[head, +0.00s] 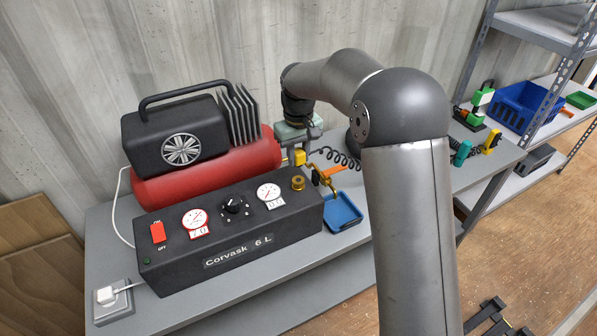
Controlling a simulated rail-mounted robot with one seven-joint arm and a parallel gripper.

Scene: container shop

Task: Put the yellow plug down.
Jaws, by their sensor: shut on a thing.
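The yellow plug (299,157) is small and shows between the fingers of my gripper (301,153). My gripper is shut on it, behind the black compressor panel and at the right end of the red tank. Whether the plug touches anything below is too small to tell. My arm link in front hides part of the bench to the right.
The compressor (232,235) fills the left of the grey bench (110,258). A brass fitting (298,183) tops its panel. An orange-handled part (326,180) stands by a blue tray (343,213). A black coiled hose (345,157) lies behind. A blue bin (524,108) sits on the right shelf.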

